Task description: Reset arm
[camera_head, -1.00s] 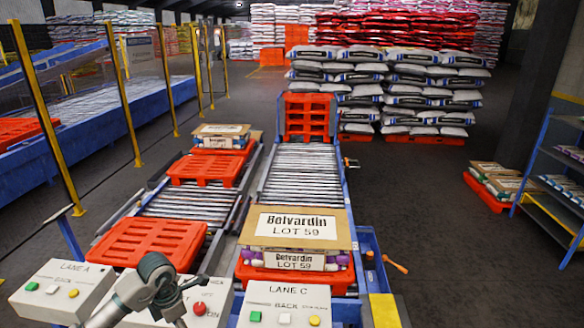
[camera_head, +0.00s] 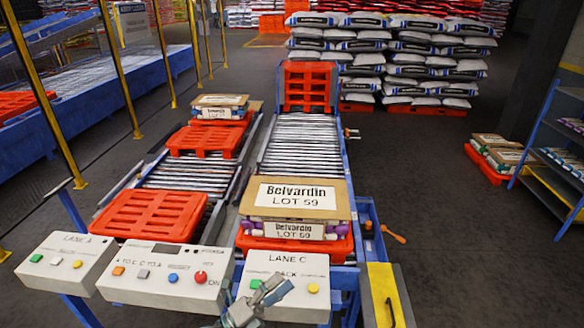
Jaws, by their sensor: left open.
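My left gripper (camera_head: 274,287) shows at the bottom of the head view, in front of the lower left of the LANE C panel (camera_head: 312,268). It is open, with nothing visible between its fingers. The panel is white with green, white and yellow buttons; the gripper covers part of its lower left. I cannot tell whether the gripper touches it. My right gripper is not in view. The middle panel (camera_head: 205,262) has orange, white, blue and red buttons. The LANE A panel (camera_head: 98,256) is at the left.
Behind the panels, a red pallet (camera_head: 150,213) sits on the left roller lane. On the right lane, a Belvardin LOT 59 carton (camera_head: 296,193) sits on a red pallet. A yellow-topped post (camera_head: 388,296) stands at the right.

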